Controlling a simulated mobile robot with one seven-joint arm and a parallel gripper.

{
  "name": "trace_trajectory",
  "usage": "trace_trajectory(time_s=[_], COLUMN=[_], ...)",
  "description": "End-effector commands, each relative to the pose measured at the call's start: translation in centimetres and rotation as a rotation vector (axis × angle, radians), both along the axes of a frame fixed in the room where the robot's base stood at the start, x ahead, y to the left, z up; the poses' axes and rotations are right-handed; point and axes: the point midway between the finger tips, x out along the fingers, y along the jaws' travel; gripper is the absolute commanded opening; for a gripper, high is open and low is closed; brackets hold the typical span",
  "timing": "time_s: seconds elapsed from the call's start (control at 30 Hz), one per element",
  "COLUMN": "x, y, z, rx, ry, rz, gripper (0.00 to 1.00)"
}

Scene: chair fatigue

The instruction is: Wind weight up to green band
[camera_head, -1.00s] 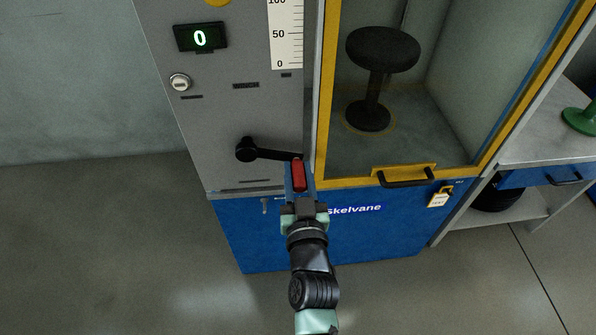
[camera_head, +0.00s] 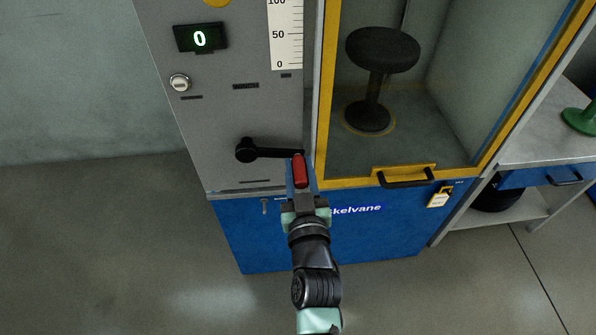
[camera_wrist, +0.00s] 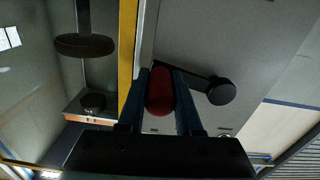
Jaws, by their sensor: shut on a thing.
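A black crank (camera_head: 262,151) sits low on the grey machine panel, its hub at the left and its arm pointing right. Its red handle (camera_head: 299,172) is between the fingers of my gripper (camera_head: 300,178), which is shut on it. In the wrist view the red handle (camera_wrist: 159,92) shows between the two blue fingers, with the crank arm (camera_wrist: 195,78) behind it. A white scale (camera_head: 286,35) marked 0, 50 and 100 is above, and a lit display (camera_head: 200,39) reads 0.
A yellow-framed door (camera_head: 322,100) with a black handle (camera_head: 407,178) is just right of the crank. A black stool (camera_head: 382,50) stands behind it. A bench (camera_head: 540,140) is at right. The floor at left is clear.

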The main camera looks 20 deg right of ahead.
Motion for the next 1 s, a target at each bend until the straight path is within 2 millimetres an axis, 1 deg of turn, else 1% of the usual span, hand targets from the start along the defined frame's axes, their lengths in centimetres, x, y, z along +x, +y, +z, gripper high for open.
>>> trace_trajectory(time_s=[0.03,0.2,0.53,0.57,0.6,0.7,1.0], x=[0.0,0.0,0.0,0.0,0.0,0.0,-0.1], y=[0.0,-0.1,-0.1,-0.1,-0.1,-0.1,-0.1], z=[0.6,1.9,2.2,2.1,2.2,2.1,2.1], rx=[-0.053,-0.183,-0.206,-0.206,-0.205,-0.204,-0.203], ry=[0.012,0.052,0.058,0.058,0.058,0.058,0.058], rz=[0.001,0.001,-0.001,0.000,0.000,0.000,0.000], gripper=[0.00,0.00,0.00,0.39,0.46,0.64,0.64])
